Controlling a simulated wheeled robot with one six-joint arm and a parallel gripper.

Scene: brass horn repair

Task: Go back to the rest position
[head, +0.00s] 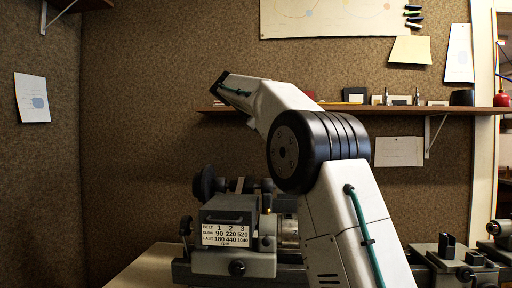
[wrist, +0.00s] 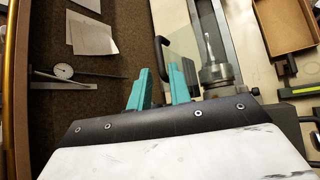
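My arm rises through the middle of the head view and bends up to the left in front of the brown wall. My gripper (wrist: 160,88) shows in the wrist view as two teal fingers standing apart. No object is visibly held between them. A dark curved handle shows just beyond the fingertips, and I cannot tell its distance. The fingers cannot be made out in the head view.
A grey lathe headstock (head: 234,233) with a speed plate stands beside my arm, partly hidden by it. A wall shelf (head: 232,109) with small items runs behind the arm. The wrist view shows a brown tray (wrist: 286,26) and a dial gauge (wrist: 63,71).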

